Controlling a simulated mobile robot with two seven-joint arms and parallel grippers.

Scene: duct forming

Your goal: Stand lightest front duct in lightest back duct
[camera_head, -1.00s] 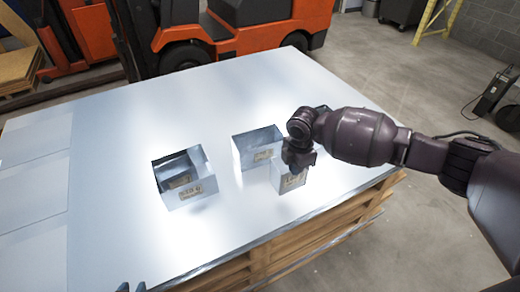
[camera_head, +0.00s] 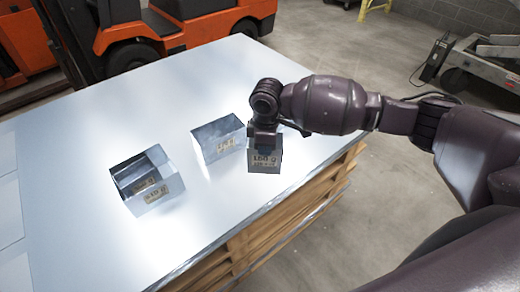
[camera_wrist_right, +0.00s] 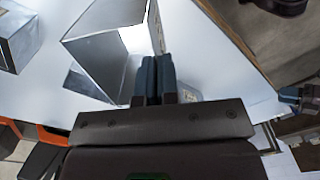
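My right gripper (camera_head: 265,142) is shut on the upper wall of a small shiny metal duct (camera_head: 266,163), whose tan label seems to read 150 g. The duct is upright near the table's right edge; its clearance from the table is hard to tell. The right wrist view shows the close-set fingers (camera_wrist_right: 157,70) at a wall of the open-topped duct (camera_wrist_right: 100,62). A middle duct (camera_head: 217,139), also labelled, stands just left of it. A wider open duct (camera_head: 146,180) stands further left. A second label shows inside it, but I cannot tell whether another duct is nested there. My left gripper is out of view.
The ducts are on a large shiny sheet-metal surface (camera_head: 90,130) over a wooden pallet stack (camera_head: 290,215). An orange forklift (camera_head: 200,25) stands behind it. The sheet is clear behind and in front of the ducts.

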